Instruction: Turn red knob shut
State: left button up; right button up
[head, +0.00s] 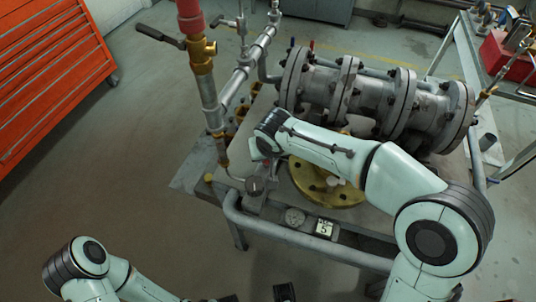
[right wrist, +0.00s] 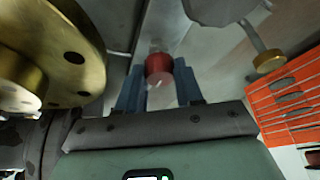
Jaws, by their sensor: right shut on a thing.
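The red knob (right wrist: 158,66) shows in the right wrist view, a small red round cap between the two blue fingers. My right gripper (right wrist: 160,84) is shut on it. In the head view my right arm reaches over the workbench, and its own wrist hides the red knob and the fingers. At the bottom edge of the head view, dark parts (head: 284,292) beyond my left arm seem to be my left gripper. They are cut off by the frame, so its opening is unclear.
A brass flange (head: 312,186) lies beside my right wrist; it also shows in the right wrist view (right wrist: 84,38). A grey flanged valve pipe (head: 375,97) and a vertical pipe with a red top (head: 190,22) stand close by. An orange cabinet (head: 50,75) is at left.

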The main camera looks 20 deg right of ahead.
jog(key=shift+m, duration=0.5)
jog(key=o, duration=1)
jog(key=shift+o, duration=0.2)
jog(key=p+v, duration=0.2)
jog(key=v, duration=1.1)
jog(key=shift+a+r, duration=0.2)
jog(key=shift+a, duration=0.1)
